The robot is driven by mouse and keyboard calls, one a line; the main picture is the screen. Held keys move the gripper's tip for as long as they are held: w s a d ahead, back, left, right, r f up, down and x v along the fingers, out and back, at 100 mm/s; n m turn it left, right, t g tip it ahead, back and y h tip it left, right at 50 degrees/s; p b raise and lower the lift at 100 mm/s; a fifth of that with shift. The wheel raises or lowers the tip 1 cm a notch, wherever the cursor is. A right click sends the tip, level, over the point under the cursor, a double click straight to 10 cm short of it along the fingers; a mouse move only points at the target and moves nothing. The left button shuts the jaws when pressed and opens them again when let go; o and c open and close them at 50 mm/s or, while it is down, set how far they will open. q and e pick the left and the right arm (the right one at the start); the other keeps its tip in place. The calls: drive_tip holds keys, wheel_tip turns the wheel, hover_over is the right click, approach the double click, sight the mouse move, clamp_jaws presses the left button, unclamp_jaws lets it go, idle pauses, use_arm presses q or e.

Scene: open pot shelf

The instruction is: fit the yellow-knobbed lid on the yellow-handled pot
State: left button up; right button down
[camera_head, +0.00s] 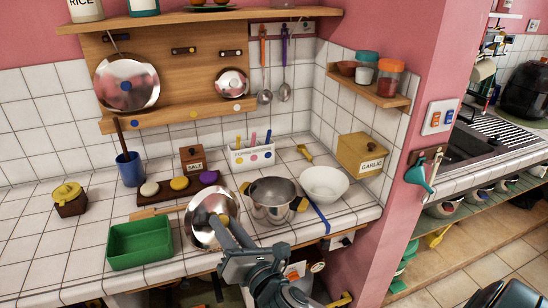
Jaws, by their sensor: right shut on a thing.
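The silver lid (203,210) is held up tilted, its round face toward the camera, at the counter's front edge. Its yellow knob (224,219) shows at the tip of my right gripper (228,226), which is shut on it. The steel pot (272,212) with yellow handles stands open and upright on the counter, just right of the lid. The lid is beside the pot, not over it. My right forearm comes up from the bottom middle, in front of the counter edge. My left gripper is not in view.
A white bowl (324,186) stands close right of the pot. A green tray (140,244) lies left of the lid. Behind are a dark board (146,213) with several coloured knobs and a white holder (252,158).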

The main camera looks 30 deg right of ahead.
drive_tip(key=shift+r, duration=0.1)
drive_tip(key=w+d+r+m+g+h+p, duration=0.3)
drive_tip(key=w+d+g+p, duration=0.15)
drive_tip(key=d, duration=0.55)
drive_tip(key=w+d+r+m+g+h+p, duration=0.25)
drive_tip(key=w+d+m+g, duration=0.2)
drive_tip(key=d, duration=0.55)
drive_tip(key=w+d+r+m+g+h+p, duration=0.2)
drive_tip(key=w+d+g+p, duration=0.25)
drive_tip(key=d, duration=0.55)
drive_tip(key=a+f+g+y+p, duration=0.3)
drive_tip(key=a, duration=0.5)
drive_tip(key=shift+a+f+p, duration=0.4)
drive_tip(key=shift+w+n+g, duration=0.15)
drive_tip(key=shift+n+g, duration=0.1)
drive_tip(key=shift+f, duration=0.2)
